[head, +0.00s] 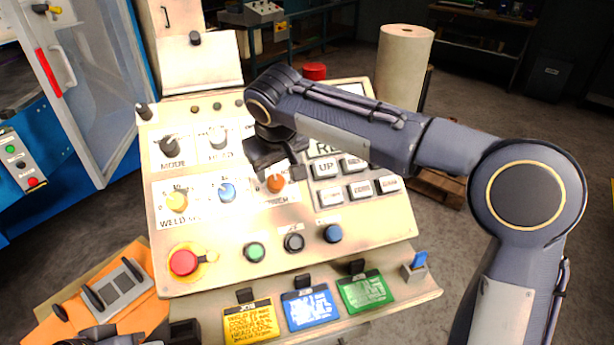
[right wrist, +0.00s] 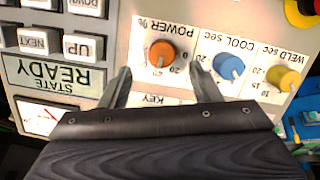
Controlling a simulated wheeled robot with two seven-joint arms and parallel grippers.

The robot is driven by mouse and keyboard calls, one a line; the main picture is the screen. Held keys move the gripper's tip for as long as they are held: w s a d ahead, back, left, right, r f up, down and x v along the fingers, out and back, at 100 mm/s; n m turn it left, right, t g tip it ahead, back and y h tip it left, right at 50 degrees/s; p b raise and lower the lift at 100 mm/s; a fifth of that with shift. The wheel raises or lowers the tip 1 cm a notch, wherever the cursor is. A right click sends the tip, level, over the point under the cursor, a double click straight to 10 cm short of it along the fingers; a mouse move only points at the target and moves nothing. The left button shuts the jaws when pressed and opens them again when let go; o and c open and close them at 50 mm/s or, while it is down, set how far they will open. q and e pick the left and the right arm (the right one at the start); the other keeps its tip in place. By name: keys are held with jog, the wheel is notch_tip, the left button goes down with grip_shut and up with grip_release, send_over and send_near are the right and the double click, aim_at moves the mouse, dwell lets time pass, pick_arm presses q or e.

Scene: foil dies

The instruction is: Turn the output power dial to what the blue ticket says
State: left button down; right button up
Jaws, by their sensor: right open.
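The output power dial is an orange knob on the sloped panel, in the head view (head: 275,184) and under "POWER %" in the right wrist view (right wrist: 161,54). Its exact setting is not readable. My right gripper (head: 276,180) is open over the dial. In the right wrist view its fingertips (right wrist: 160,70) stand on either side, just short of the knob, with nothing between them. The blue ticket (head: 311,309) is clipped at the panel's front edge; its writing is too small to read. Dark parts at the lower left (head: 80,305) may be my left gripper; its state is unclear.
A blue cool dial (head: 227,192) and a yellow weld dial (head: 176,201) sit left of the power dial. Keys (head: 360,190) lie to its right. A red stop button (head: 184,262) is at lower left. Yellow (head: 249,322) and green (head: 365,291) tickets flank the blue one.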

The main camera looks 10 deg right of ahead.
aim_at(276, 182)
jog(key=x, duration=0.4)
jog(key=p+x, duration=0.1)
jog(key=x, duration=0.3)
jog(key=shift+w+a, duration=0.2)
jog(key=shift+a, duration=0.05)
jog(key=c, duration=1)
